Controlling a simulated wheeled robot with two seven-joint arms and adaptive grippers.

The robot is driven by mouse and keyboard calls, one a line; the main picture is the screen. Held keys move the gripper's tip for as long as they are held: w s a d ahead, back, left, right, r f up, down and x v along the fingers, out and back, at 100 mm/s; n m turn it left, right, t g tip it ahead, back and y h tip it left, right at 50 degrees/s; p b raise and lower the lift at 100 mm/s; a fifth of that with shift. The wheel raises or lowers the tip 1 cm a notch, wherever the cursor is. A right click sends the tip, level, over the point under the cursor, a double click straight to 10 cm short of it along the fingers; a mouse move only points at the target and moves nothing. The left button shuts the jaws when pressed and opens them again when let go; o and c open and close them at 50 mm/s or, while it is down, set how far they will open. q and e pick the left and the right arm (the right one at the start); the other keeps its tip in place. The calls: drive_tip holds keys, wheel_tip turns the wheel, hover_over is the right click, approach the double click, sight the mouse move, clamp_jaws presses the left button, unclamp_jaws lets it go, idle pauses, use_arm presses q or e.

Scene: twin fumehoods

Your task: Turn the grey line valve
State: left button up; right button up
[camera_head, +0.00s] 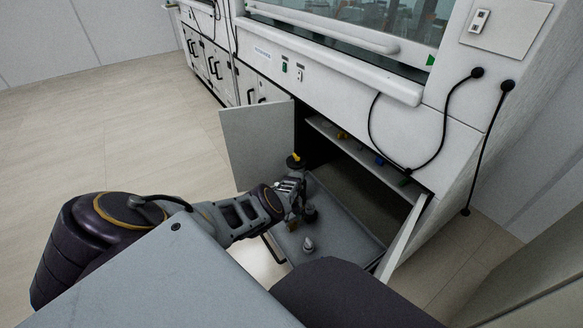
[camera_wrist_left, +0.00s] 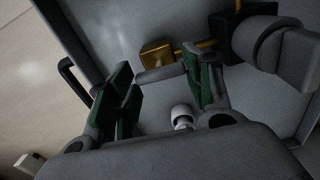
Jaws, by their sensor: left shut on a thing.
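My left gripper (camera_head: 293,196) reaches over the pulled-out grey tray at the open cabinet. In the left wrist view its two green-padded fingers (camera_wrist_left: 160,84) stand some way apart, closed about a short grey bar, seemingly the handle of the grey line valve (camera_wrist_left: 160,74). A brass block (camera_wrist_left: 157,53) and a brass pipe lie just beyond the bar. How far the handle is turned I cannot tell. In the head view the gripper hides the valve. My right gripper is not in view.
The grey tray (camera_head: 345,238) carries a small pale fitting (camera_head: 308,244) and a dark round part (camera_head: 310,213). A yellow-topped part (camera_head: 295,160) stands beyond the gripper. The open cabinet door (camera_head: 258,140) is to the left, another door (camera_head: 402,238) to the right. Cables hang from the fumehood front.

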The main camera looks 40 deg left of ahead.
use_arm(q)
drive_tip(key=m, duration=0.8)
drive_tip(key=shift+m, duration=4.7)
